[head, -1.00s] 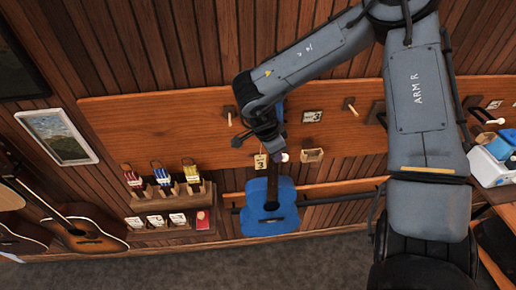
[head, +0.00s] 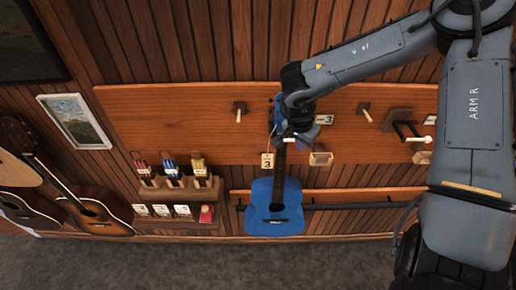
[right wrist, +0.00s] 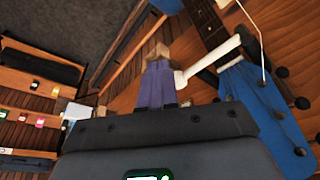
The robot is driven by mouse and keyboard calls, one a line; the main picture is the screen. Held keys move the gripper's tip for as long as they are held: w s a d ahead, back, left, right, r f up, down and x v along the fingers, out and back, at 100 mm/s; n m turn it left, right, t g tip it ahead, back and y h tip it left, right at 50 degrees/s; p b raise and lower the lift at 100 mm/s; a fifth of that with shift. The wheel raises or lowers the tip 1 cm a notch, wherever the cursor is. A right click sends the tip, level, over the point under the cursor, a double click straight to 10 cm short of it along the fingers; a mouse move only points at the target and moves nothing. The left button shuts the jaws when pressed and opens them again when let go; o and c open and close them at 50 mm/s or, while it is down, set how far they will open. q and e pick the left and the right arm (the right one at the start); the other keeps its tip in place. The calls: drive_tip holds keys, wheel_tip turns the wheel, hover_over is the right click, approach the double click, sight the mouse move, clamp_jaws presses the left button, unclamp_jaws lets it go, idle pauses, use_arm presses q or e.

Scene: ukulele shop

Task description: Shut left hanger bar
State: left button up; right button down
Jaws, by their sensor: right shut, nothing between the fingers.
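A blue ukulele (head: 274,208) hangs upright on the wall board, its headstock partly hidden behind my right wrist in the head view. In the right wrist view its blue headstock (right wrist: 272,112) and dark neck (right wrist: 207,22) are close by. A pale hanger bar with a round white end (right wrist: 210,62) crosses in front of the neck there. My right gripper (right wrist: 158,62) is shut and empty, with purple fingers just beside the bar. I cannot tell whether they touch it. In the head view this gripper (head: 293,138) is at the headstock. My left gripper is out of view.
The wooden board (head: 180,120) carries pegs and a dark hanger (head: 405,132) at the right. A number tag (head: 267,161) hangs by the ukulele's neck. A small shelf (head: 180,188) with colourful items is left of the ukulele. Guitars (head: 95,213) stand further left.

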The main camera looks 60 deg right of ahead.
drive_tip(key=shift+w+d, duration=0.15)
drive_tip(key=shift+d, duration=0.6)
drive_tip(key=shift+d, duration=0.1)
drive_tip(key=shift+w, duration=0.1)
